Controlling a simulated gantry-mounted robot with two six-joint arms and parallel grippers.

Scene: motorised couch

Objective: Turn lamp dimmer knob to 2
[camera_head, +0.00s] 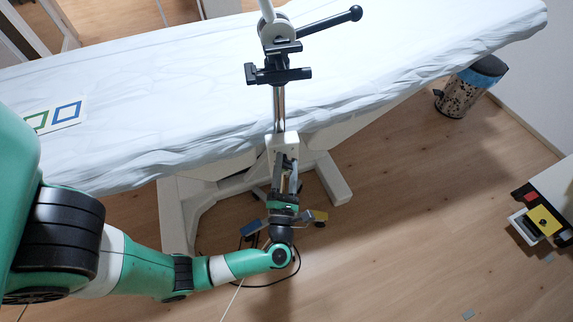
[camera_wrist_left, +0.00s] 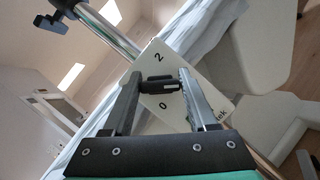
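The black dimmer knob (camera_wrist_left: 160,86) sits on a white plate (camera_wrist_left: 158,57) marked 2 and 0, with part of a word lower right. The plate looks tilted in the left wrist view. My left gripper (camera_wrist_left: 160,76) has one finger on each side of the knob, and the knob's ends meet both fingers. In the head view my left gripper (camera_head: 286,170) reaches up to the white box (camera_head: 272,146) at the foot of the metal pole; there it hides the knob. The knob's exact pointing direction is unclear. My right gripper is out of view.
The couch (camera_head: 190,95) with a white sheet spans the back. A black clamp with a lever (camera_head: 280,70) is on the pole above. A bin (camera_head: 465,92) stands at the right. Cables lie below my arm. The wooden floor (camera_head: 400,230) at right centre is clear.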

